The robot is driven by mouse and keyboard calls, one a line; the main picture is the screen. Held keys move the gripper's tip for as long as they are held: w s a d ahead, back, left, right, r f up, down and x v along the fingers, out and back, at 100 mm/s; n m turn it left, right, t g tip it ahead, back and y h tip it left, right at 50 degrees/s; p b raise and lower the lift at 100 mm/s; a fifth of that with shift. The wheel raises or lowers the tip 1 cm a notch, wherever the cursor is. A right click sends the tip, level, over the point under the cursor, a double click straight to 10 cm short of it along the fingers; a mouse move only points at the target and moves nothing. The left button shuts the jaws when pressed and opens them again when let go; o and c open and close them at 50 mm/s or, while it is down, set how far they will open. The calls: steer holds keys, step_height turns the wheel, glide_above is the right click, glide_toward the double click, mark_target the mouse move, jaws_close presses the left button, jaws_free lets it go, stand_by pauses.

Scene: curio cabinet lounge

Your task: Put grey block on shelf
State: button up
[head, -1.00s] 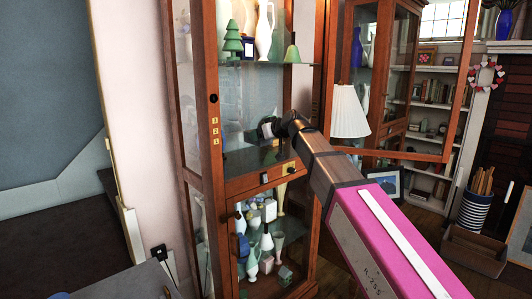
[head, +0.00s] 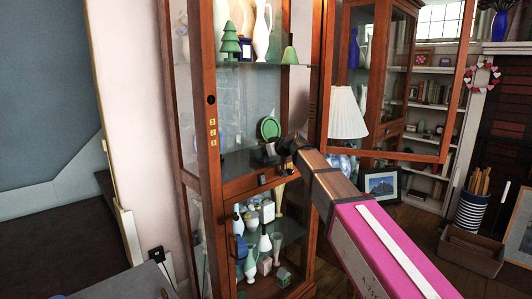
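The cabinet's glass shelf (head: 238,160) is at mid height, behind the open upper front. My gripper (head: 266,152) reaches in from the right, low over this shelf and in front of a round green plate (head: 270,127). It is small and dark, so its fingers and anything between them cannot be made out. I cannot pick out a grey block for certain. A small grey-green block-like piece (head: 283,276) sits among the items in the lower compartment.
The cabinet's left post (head: 205,120) and its open glass door (head: 395,80) flank my arm. The upper shelf holds a green tree figure (head: 230,42) and a white vase (head: 262,32). A white lamp (head: 346,115) stands behind my arm.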

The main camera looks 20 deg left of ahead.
steer(key=o, duration=1.1)
steer(key=v, duration=1.2)
steer(key=d+f+m+g+h, duration=0.1)
steer(key=d+f+m+h, duration=0.2)
steer(key=d+f, duration=0.9)
steer(key=d+f+m+h, duration=0.3)
steer(key=d+f, duration=0.6)
steer(key=f, duration=0.5)
steer(key=s+d+f+m+g+h, duration=0.2)
steer(key=s+d+f, duration=0.4)
steer(key=d+f, duration=0.4)
steer(key=s+d+f+m+g+h, duration=0.3)
steer(key=s+d+f, duration=0.4)
steer(key=d+f, duration=0.3)
steer(key=d+m+h, duration=0.1)
steer(key=d, duration=0.3)
steer(key=shift+s+d+m, duration=0.15)
steer(key=shift+s+m, duration=0.15)
